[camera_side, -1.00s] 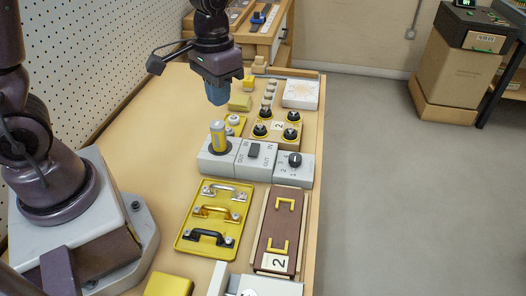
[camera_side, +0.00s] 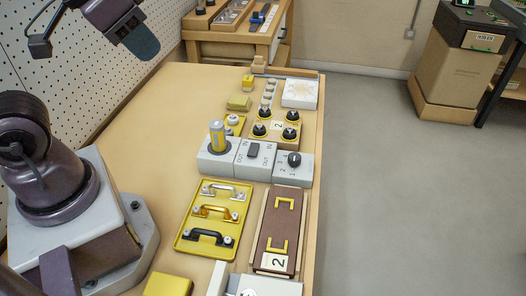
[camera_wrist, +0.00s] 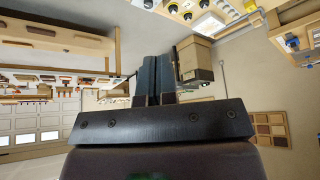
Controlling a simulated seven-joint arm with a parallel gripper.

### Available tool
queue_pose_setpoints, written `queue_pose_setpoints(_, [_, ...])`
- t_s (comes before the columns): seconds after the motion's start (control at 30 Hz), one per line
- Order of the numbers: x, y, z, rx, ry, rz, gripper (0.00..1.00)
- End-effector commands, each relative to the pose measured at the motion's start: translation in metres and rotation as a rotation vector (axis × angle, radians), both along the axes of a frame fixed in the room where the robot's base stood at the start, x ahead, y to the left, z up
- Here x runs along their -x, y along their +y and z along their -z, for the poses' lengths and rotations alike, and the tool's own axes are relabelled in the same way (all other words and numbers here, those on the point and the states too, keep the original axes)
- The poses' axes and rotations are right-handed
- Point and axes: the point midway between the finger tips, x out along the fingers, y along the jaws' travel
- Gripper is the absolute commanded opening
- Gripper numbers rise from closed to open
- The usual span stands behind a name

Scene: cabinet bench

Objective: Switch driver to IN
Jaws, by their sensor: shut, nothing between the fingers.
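A grey block (camera_side: 258,172) on the bench carries a dark rocker switch (camera_side: 253,150), with OUT and IN lettering beside it. Which way the rocker leans is too small to tell. Left of it, a grey block (camera_side: 213,166) holds an upright yellow-and-grey cylinder (camera_side: 217,137). No label reading "driver" is legible. My gripper (camera_side: 144,44) is high at the upper left, near the pegboard, far from the switch. In the wrist view its dark fingers (camera_wrist: 153,80) are together with nothing between them. The wrist view looks out across the room.
Right of the switch is a block with a black knob (camera_side: 294,159). Behind stand a panel of black knobs (camera_side: 276,140) and a white board (camera_side: 299,94). In front lie a yellow handle tray (camera_side: 190,238) and a brown board (camera_side: 276,230). The bench's left part is bare.

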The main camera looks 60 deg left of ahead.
Motion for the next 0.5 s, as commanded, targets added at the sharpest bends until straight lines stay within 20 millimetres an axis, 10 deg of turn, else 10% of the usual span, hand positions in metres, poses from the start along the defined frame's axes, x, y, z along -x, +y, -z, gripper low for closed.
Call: queue_pose_setpoints(0.5, [-0.035, 0.003, 0.038, -0.013, 0.237, 0.005, 0.00])
